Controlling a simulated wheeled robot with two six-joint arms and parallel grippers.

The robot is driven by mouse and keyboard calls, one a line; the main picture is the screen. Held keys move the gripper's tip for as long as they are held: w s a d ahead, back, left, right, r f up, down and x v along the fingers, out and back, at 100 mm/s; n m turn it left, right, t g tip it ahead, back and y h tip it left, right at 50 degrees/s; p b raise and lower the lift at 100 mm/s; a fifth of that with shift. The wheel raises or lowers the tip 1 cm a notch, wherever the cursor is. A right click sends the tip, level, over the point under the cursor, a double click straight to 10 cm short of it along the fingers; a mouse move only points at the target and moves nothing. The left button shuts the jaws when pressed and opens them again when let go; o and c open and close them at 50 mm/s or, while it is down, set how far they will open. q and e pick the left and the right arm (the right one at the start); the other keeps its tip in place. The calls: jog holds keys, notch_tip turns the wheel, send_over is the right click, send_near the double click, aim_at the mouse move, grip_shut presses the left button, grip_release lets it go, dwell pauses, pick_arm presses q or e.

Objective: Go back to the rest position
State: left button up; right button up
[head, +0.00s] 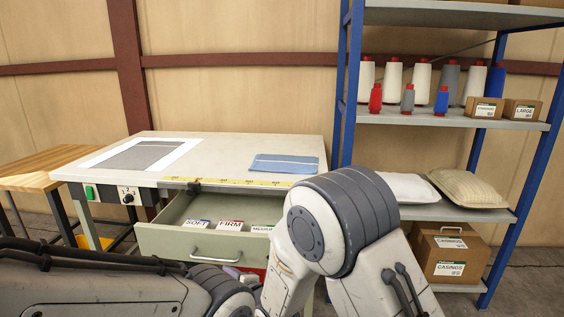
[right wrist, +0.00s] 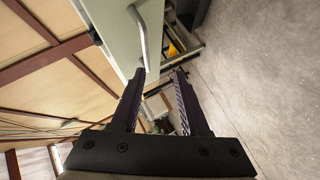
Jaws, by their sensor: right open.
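My right gripper (right wrist: 160,80) shows in the right wrist view with its two fingers apart and nothing between them. The drawer front with its handle (right wrist: 140,35) lies just beyond the fingertips in that view; I cannot tell whether they touch. In the head view my right arm fills the lower middle and hides its gripper. My left arm lies along the lower left edge, and its gripper cannot be made out. The drawer (head: 158,239) under the worktable (head: 225,150) stands open, with cards reading SOFT (head: 198,224) and FIRM (head: 230,225) inside.
A folded blue cloth (head: 284,163) and a grey sheet (head: 145,155) lie on the worktable. A blue-framed shelf (head: 450,121) on the right holds thread spools, small boxes and pillows (head: 465,187). A casings box (head: 448,262) stands below. A wooden bench (head: 40,170) is at left.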

jog(key=s+d+r+m+g+h, duration=0.2)
jog(key=s+d+r+m+g, duration=0.25)
jog(key=s, duration=0.55)
jog(key=s+d+r+m+g+h+p, duration=0.1)
jog(key=s+d+m+g+h, duration=0.3)
jog(key=s+d, duration=0.55)
jog(key=s+d+r+m+g+h, duration=0.15)
jog(key=s+d+m, duration=0.35)
jog(key=s, duration=0.7)
notch_tip(320, 180, up, 19)
jog(key=p, duration=1.9)
jog(key=shift+w+a+r+g, duration=0.2)
jog(key=shift+w+a+g, duration=0.1)
jog(key=shift+g, duration=0.1)
jog(key=shift+y, duration=0.25)
